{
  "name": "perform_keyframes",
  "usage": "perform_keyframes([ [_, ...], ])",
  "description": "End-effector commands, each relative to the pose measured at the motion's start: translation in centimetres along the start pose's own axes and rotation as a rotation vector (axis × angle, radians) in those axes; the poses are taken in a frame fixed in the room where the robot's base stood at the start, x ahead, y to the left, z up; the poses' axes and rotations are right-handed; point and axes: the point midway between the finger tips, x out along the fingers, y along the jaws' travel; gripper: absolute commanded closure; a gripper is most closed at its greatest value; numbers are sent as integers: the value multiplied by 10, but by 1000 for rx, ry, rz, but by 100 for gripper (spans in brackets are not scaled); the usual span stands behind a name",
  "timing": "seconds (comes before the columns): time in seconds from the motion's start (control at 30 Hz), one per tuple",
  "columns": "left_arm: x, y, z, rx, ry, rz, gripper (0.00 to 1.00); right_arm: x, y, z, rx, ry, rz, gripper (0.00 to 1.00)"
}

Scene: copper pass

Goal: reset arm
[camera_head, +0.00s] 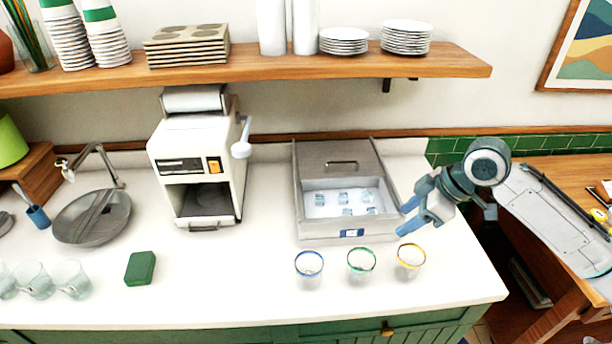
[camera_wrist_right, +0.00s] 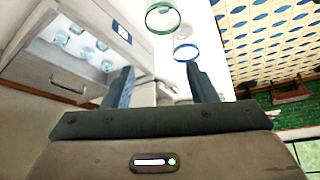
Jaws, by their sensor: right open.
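My right gripper (camera_head: 407,217) hangs over the right end of the white counter, just right of the ice bin (camera_head: 316,238). It is open, and its blue fingers (camera_wrist_right: 158,88) stand apart with nothing between them in the right wrist view. The ice bin is a steel box with its lid pushed back and several ice cubes (camera_head: 343,197) inside. My left gripper is in neither view.
Glasses with a blue rim (camera_head: 309,264), a green rim (camera_head: 361,260) and a yellow rim (camera_head: 410,257) stand in front of the bin, close to my right gripper. A shelf (camera_head: 260,66) runs above.

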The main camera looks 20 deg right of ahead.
Motion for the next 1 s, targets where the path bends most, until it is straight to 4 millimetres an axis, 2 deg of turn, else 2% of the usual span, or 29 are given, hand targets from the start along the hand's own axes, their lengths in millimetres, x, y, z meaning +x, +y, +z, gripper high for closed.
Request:
perform_keyframes([
  [0.13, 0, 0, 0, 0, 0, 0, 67, 9, -4, 3, 7, -2, 1, 48],
  [0.27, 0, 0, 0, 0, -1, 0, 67, 44, -21, 17, 43, -13, 14, 48],
  [0.4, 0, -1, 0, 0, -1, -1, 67, 95, -56, 41, 128, -31, 59, 48],
  [0.5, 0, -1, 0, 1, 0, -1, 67, 124, -85, 60, 209, -48, 105, 48],
  [0.6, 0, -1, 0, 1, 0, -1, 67, 144, -114, 78, 303, -70, 159, 48],
  [0.77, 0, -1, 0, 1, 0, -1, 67, 159, -151, 105, 447, -113, 245, 48],
  [1.0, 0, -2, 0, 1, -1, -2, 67, 160, -188, 133, 606, -177, 344, 48],
])
